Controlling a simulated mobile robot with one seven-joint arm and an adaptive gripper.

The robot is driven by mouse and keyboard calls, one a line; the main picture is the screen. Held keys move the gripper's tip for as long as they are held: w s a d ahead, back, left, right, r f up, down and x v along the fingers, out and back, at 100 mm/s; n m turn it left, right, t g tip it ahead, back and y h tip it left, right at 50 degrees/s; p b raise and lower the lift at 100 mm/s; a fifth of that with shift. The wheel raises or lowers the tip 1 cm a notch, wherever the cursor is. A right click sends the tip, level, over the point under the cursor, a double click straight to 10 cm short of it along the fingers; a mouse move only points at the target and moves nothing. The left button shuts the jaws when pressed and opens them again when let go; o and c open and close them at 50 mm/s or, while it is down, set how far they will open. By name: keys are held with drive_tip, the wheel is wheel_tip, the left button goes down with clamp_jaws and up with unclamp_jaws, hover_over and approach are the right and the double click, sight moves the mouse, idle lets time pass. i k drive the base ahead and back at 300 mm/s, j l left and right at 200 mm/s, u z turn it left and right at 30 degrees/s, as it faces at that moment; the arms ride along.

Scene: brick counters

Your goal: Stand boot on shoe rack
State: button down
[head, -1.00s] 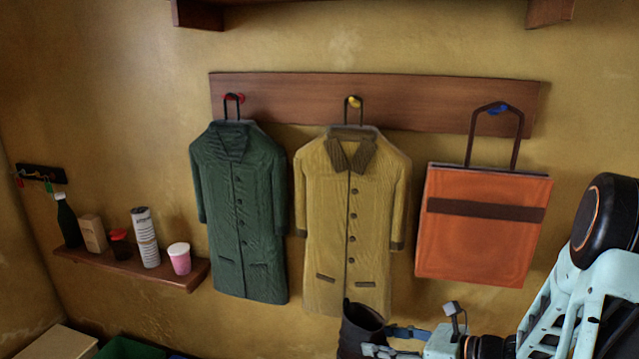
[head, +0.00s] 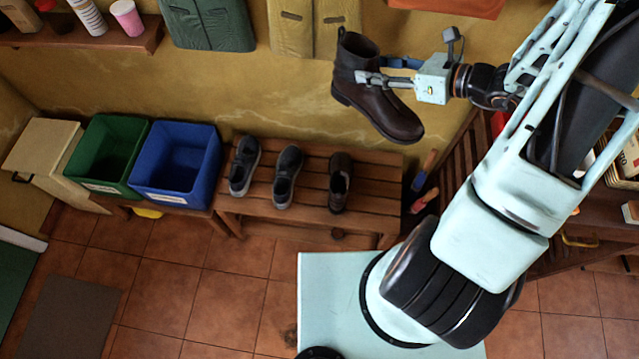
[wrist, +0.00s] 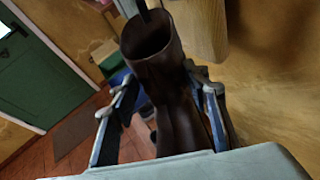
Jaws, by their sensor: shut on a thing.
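A dark brown boot (head: 372,95) is held in the air by my gripper (head: 385,78), shut on it around the ankle. The boot is tilted, its toe down to the right and its opening up. In the wrist view the boot (wrist: 160,85) sits between the two fingers of my gripper (wrist: 160,110), opening toward the top. The wooden slatted shoe rack (head: 305,190) stands below against the wall. A pair of grey shoes (head: 288,175) stands on its left and middle, and one brown shoe or boot (head: 340,182) to their right. The rack's right end is bare.
A blue bin (head: 175,165) and a green bin (head: 108,155) stand left of the rack, beside a cream cabinet (head: 42,150). Coats (head: 315,22) hang on the wall behind the boot. A wooden slatted piece (head: 462,165) stands to the right. The tiled floor (head: 220,300) in front is clear.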

sight(382, 197)
drive_tip(key=j+z, duration=0.15)
drive_tip(key=z, duration=0.3)
drive_tip(key=j+z, duration=0.15)
drive_tip(key=z, duration=0.3)
drive_tip(key=j+z, duration=0.3)
drive_tip(key=k+j+z, duration=0.4)
drive_tip(key=j, duration=0.15)
drive_tip(key=j+z, duration=0.15)
drive_tip(key=j, duration=0.15)
drive_tip(key=k+j, duration=0.25)
drive_tip(key=j, duration=0.15)
drive_tip(key=k+j, duration=0.3)
drive_tip(key=j+z, duration=0.05)
drive_tip(key=j, duration=0.1)
